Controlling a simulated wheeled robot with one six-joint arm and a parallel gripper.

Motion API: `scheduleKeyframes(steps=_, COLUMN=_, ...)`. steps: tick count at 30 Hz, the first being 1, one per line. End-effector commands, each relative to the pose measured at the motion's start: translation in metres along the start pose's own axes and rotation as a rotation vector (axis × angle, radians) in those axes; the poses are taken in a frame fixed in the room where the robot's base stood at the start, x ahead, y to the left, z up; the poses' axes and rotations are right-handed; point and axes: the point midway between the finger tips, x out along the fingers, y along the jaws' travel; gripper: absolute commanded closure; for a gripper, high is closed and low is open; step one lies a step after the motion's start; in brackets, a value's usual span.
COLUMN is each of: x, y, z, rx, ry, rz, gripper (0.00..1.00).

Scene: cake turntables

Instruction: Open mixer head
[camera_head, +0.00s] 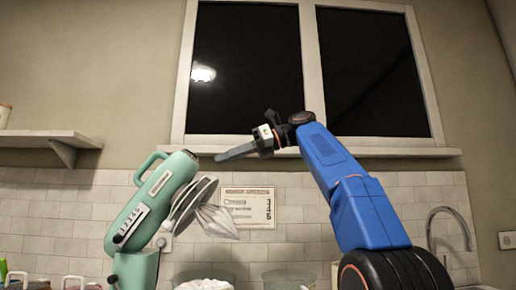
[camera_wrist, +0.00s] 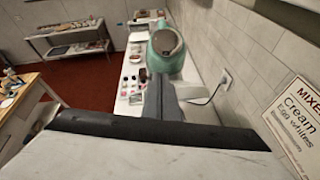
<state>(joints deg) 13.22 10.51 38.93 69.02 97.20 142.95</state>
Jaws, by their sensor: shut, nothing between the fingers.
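The mint-green stand mixer (camera_head: 152,205) is at the left in the head view, its head tilted up steeply with the whisk (camera_head: 218,221) hanging at its raised end. Its head also shows in the wrist view (camera_wrist: 165,50), at the top centre. My gripper (camera_head: 222,156) is shut and empty, reaching left just beside the raised end of the head. I cannot tell whether it touches. The mixer's lower base is cut off by the frame edge.
A window (camera_head: 308,70) and a tiled wall with a paper sign (camera_head: 248,207) are behind. A bowl with white contents (camera_head: 204,285) and glass bowls stand below. A wall shelf (camera_head: 48,140) is at the left, a tap (camera_head: 448,212) at the right.

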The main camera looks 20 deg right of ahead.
Motion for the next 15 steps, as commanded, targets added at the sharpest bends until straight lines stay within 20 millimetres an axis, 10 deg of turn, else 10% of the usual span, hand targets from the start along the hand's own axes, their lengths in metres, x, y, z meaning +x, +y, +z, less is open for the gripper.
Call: scheduleKeyframes(steps=15, x=-0.085, y=-0.004, z=-0.002, rx=0.002, ry=0.005, rz=-0.001, gripper=1.00)
